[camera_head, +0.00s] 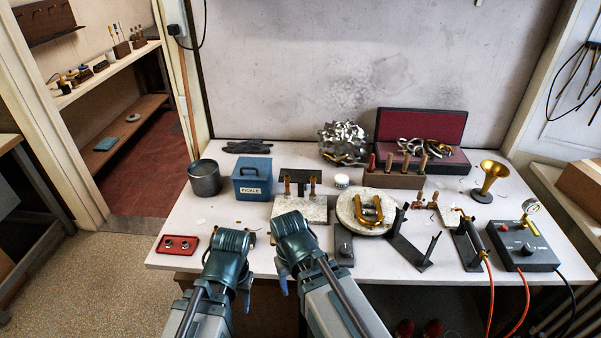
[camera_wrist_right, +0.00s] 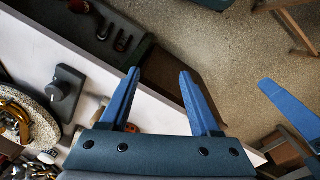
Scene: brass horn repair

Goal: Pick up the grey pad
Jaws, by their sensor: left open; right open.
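A flat grey pad (camera_head: 107,144) lies on the lower wooden shelf in the side room at the left, beyond the doorway. A smaller grey-blue item (camera_head: 133,117) lies further back on that shelf; I cannot tell what it is. My left gripper (camera_head: 246,299) and right gripper (camera_head: 283,280) are low at the bench's front edge, far from the pad. In the right wrist view my right gripper (camera_wrist_right: 160,98) is open, with nothing between its fingers. A blue finger of my left gripper (camera_wrist_right: 284,112) shows at the right there. The left fingers are mostly hidden in the head view.
The bench (camera_head: 185,227) holds a blue pickle box (camera_head: 252,184), a metal pot (camera_head: 204,180), a red tray (camera_head: 177,246), a round turntable (camera_head: 347,222) and several tools. The door frame (camera_head: 177,80) stands between bench and shelves. Open floor (camera_head: 110,270) lies left of the bench.

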